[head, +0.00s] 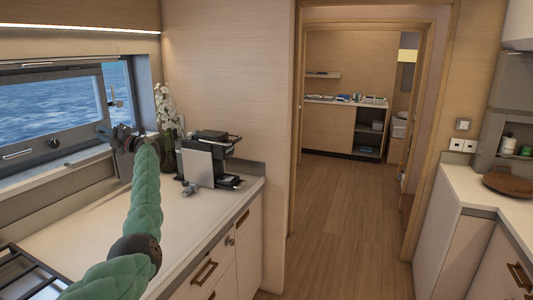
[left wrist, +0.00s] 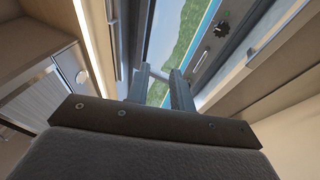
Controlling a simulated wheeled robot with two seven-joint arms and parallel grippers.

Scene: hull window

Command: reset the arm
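My left arm (head: 143,195), in a green sleeve, reaches from the bottom left over the counter to the window. Its gripper (head: 106,131) is at the window's lower right corner in the head view. In the left wrist view the two fingers (left wrist: 159,82) stand apart, with the window beyond them. The window (head: 50,105) is tilted open, with sea outside. My right gripper is not in view.
A black and silver coffee machine (head: 205,160) and a vase of white flowers (head: 166,110) stand on the counter (head: 95,225), close to the arm. A hob (head: 22,275) is at bottom left. The wooden floor (head: 340,220) through the doorway is clear.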

